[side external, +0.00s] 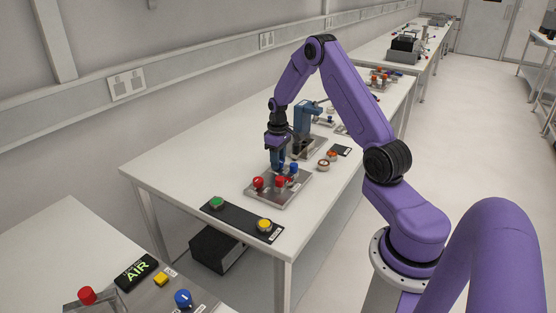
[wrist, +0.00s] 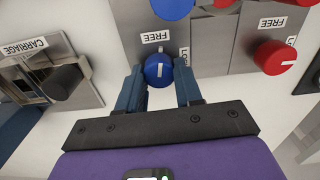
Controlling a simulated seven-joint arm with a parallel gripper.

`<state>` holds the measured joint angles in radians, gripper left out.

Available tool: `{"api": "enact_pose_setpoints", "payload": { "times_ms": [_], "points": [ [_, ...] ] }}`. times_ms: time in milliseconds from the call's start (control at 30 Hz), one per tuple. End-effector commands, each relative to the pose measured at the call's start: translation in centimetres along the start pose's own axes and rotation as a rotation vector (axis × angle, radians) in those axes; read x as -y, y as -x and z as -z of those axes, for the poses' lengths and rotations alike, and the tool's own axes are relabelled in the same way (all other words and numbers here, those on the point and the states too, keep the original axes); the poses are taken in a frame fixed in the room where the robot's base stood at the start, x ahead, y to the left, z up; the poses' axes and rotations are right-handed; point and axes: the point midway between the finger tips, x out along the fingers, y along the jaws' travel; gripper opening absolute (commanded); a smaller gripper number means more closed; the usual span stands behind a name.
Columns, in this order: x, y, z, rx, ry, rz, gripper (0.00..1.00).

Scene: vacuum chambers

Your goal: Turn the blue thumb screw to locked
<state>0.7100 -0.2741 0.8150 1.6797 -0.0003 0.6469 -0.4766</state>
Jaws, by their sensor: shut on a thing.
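A blue thumb screw (wrist: 157,73) with a white line sits between the two blue fingers of my gripper (wrist: 160,69) in the wrist view. My gripper is shut on it. The white line points roughly up in the picture, toward the FREE label (wrist: 155,37). A second label (wrist: 184,54), partly hidden, is at the upper right of the screw and seems to begin with LO. In the side view my gripper (side external: 277,165) is down at the steel plate (side external: 290,191), and its fingers hide the held screw.
Another blue knob (wrist: 172,6) is just above the held one in the wrist view. A red knob (wrist: 274,57) is to the right, and a CARRIAGE-labelled block (wrist: 72,85) to the left. Green (side external: 216,203) and yellow (side external: 264,224) buttons stand in front of the plate.

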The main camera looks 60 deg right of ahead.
Motion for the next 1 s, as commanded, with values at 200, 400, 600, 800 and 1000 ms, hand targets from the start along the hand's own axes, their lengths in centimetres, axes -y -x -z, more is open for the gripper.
{"api": "enact_pose_setpoints", "payload": {
  "times_ms": [200, 400, 600, 800, 1000],
  "points": [
    [-0.01, 0.03, -0.01, 0.001, -0.202, 0.001, 0.04],
    [-0.06, 0.04, -0.01, 0.001, -0.392, 0.000, 0.04],
    [-0.16, 0.05, -0.05, 0.001, -0.582, 0.000, 0.04],
    [-0.20, 0.06, -0.08, 0.000, -0.772, 0.000, 0.04],
    [-0.26, 0.06, -0.14, 0.000, -0.959, 0.000, 0.04]
  ]
}}
